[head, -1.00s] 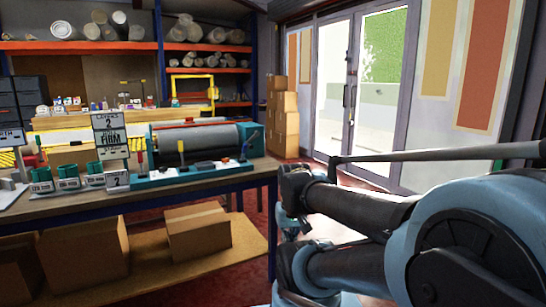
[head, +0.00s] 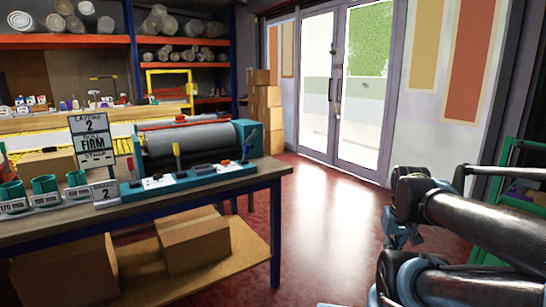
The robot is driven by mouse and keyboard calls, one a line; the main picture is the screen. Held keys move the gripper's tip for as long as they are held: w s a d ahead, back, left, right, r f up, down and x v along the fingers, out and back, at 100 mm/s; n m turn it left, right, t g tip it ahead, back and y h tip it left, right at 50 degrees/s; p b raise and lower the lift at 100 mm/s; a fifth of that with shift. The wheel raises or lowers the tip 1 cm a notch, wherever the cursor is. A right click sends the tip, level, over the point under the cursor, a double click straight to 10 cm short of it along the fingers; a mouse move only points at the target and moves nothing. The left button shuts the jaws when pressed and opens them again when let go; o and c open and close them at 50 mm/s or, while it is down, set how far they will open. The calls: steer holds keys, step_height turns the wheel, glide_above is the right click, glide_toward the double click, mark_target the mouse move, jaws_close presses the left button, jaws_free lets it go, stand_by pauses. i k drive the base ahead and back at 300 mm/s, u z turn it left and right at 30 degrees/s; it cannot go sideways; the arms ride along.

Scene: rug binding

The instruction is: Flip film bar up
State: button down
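A teal bench machine (head: 162,187) with a grey roller (head: 190,141) stands on the workbench at the left. A thin red bar (head: 178,123) runs lengthwise along the roller's upper far side; I cannot tell for certain whether it is the film bar. My arm is folded at the right, well apart from the machine. I cannot make out my gripper's fingers in the head view.
The workbench (head: 236,184) also bears several green cups (head: 45,188) in labelled holders. Cardboard boxes (head: 194,241) lie on its lower shelf. Red floor (head: 330,215) is open between bench and glass doors (head: 336,85). A green frame (head: 508,222) stands at the far right.

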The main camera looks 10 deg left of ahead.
mark_target(247, 148)
steer(key=k, duration=1.2)
steer(key=u, duration=0.4)
steer(key=i, duration=1)
